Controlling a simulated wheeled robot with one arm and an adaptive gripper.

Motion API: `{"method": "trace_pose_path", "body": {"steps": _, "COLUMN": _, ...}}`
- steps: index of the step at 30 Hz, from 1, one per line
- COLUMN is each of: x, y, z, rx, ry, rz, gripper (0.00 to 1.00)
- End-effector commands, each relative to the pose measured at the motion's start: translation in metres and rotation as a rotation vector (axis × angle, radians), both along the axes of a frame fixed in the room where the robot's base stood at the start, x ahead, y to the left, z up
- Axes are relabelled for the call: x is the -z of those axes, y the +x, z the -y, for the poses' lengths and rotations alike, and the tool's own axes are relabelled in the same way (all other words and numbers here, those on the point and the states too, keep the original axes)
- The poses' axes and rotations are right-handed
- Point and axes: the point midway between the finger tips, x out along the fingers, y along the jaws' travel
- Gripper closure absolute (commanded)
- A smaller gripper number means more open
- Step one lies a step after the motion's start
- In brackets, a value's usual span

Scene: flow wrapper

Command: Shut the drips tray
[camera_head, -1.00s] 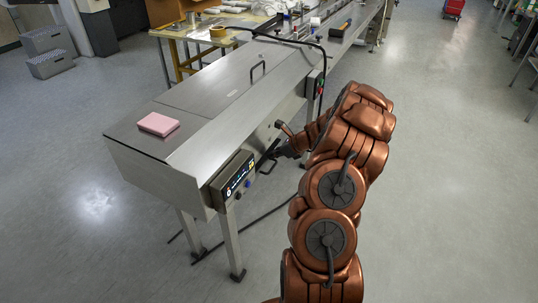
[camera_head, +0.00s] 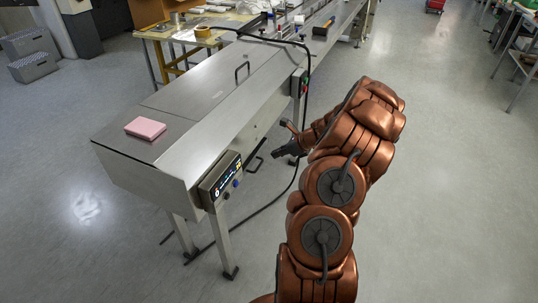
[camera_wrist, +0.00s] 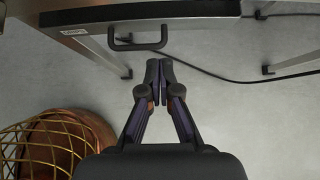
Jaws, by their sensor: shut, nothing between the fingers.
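The drips tray is low on the near side of the steel machine. Its black bar handle (camera_head: 255,156) sticks out beside the control box, and the handle also shows in the wrist view (camera_wrist: 138,39) on a grey front at the top. How far the tray stands out is hard to tell. My gripper (camera_head: 280,152) is right of the handle in the head view, with clear space between them. In the wrist view my gripper (camera_wrist: 158,64) has its fingertips together, empty, just below and right of the handle, not touching it.
A control box (camera_head: 225,181) with a lit display is left of the handle. A pink block (camera_head: 145,128) lies on the machine top. A black cable (camera_wrist: 225,79) runs over the floor near the machine legs. The floor right of my arm is clear.

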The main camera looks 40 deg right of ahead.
Motion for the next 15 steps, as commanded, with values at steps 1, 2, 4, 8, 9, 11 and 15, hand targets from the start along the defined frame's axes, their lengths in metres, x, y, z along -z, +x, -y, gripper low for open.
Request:
{"method": "trace_pose_path", "body": {"steps": 1, "x": -0.008, "y": -0.007, "z": 0.004, "rx": 0.003, "ry": -0.002, "rz": 0.002, "gripper": 1.00}}
{"method": "trace_pose_path", "body": {"steps": 2, "x": -0.012, "y": -0.010, "z": 0.005, "rx": 0.003, "ry": -0.002, "rz": 0.002, "gripper": 1.00}}
{"method": "trace_pose_path", "body": {"steps": 4, "x": -0.020, "y": -0.018, "z": 0.009, "rx": 0.002, "ry": -0.003, "rz": 0.003, "gripper": 1.00}}
{"method": "trace_pose_path", "body": {"steps": 8, "x": -0.030, "y": -0.028, "z": 0.013, "rx": -0.001, "ry": -0.002, "rz": 0.002, "gripper": 1.00}}
{"method": "trace_pose_path", "body": {"steps": 9, "x": -0.032, "y": -0.031, "z": 0.013, "rx": -0.001, "ry": 0.000, "rz": 0.001, "gripper": 1.00}}
{"method": "trace_pose_path", "body": {"steps": 11, "x": -0.035, "y": -0.034, "z": 0.014, "rx": -0.001, "ry": -0.001, "rz": 0.000, "gripper": 1.00}}
{"method": "trace_pose_path", "body": {"steps": 15, "x": -0.034, "y": -0.036, "z": 0.016, "rx": 0.001, "ry": 0.001, "rz": 0.006, "gripper": 1.00}}
